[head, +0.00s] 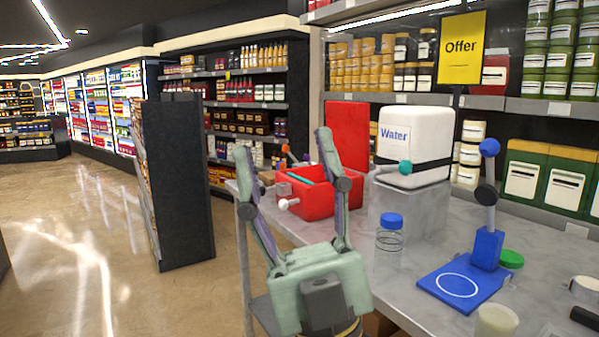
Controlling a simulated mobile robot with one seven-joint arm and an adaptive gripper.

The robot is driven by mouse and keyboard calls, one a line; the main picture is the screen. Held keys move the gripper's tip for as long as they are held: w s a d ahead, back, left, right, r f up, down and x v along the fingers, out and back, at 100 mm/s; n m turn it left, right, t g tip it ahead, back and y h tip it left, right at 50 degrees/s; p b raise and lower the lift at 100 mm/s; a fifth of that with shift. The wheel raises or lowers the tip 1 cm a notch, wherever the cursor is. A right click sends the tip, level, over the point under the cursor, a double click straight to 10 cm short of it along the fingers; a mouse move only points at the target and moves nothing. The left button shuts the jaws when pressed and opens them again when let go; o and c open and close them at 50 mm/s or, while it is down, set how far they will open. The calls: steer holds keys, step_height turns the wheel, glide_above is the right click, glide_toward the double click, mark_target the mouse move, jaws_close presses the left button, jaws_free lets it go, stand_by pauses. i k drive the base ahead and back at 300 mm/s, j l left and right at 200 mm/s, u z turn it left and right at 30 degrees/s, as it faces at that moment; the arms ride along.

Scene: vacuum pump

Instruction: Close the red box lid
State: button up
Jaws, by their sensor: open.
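The red box (312,205) stands on the grey table near its left end. Its red lid (347,137) stands upright at the back of the box, so the box is open. A teal rod and a few small parts show at or in the box. My gripper (284,143) is open, with its two fingers spread and pointing up in the picture. Whether a finger touches the box or lid cannot be told.
A white water tank (416,145) sits on a grey block (409,212) right of the box. A blue-capped jar (390,234), a blue stand (470,277) and a green lid (511,259) are on the table (412,281). Stocked shelves stand behind. Open floor (95,235) lies left.

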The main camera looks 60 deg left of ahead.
mark_target(349, 122)
steer(key=u, duration=1.65)
steer(key=i+j+z, duration=0.2)
steer(key=i+j, duration=0.15)
steer(key=i, duration=0.1)
